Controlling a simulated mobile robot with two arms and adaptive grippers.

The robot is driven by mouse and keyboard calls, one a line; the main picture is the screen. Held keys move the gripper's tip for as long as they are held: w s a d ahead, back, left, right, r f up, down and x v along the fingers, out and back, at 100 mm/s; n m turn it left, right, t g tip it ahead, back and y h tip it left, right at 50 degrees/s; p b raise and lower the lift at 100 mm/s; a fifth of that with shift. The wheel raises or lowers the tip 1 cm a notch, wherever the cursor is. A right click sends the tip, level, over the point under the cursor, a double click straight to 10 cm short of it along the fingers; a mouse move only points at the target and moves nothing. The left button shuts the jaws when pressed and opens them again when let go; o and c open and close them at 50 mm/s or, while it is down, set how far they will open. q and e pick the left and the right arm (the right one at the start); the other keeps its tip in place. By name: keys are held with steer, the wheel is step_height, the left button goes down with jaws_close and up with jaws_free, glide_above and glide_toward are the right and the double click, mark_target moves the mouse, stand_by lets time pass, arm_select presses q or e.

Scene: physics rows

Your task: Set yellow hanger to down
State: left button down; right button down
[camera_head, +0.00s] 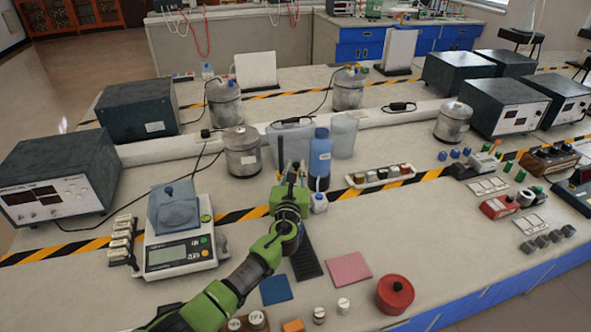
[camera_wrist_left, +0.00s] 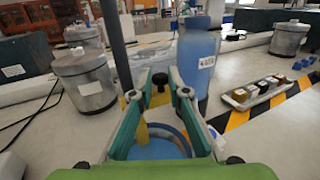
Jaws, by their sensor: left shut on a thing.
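The yellow hanger (camera_wrist_left: 158,98) shows in the left wrist view as a small yellow part between the fingers of my left gripper (camera_wrist_left: 160,92). The gripper is shut on it. A dark upright rod (camera_wrist_left: 117,45) stands just left of the fingers. Below and between the fingers is a round blue surface (camera_wrist_left: 158,150), partly hidden by them. In the head view my left gripper (camera_head: 291,180) is over the middle of the bench, and it hides most of the hanger. Whether the hanger points up or down is unclear. My right gripper is not in view.
A blue bottle (camera_head: 320,158) stands close to the right of my left gripper. A small white bottle (camera_head: 319,203) stands in front of it. A metal canister (camera_head: 242,153) is to the left, and a scale (camera_head: 180,248) is further left. A tray of small jars (camera_head: 380,176) lies to the right.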

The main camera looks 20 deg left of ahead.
arm_select(q)
steer(key=c, duration=2.3)
jaws_free()
steer(key=shift+f, duration=0.4)
steer(key=shift+r, duration=0.1)
steer(key=v, duration=1.2)
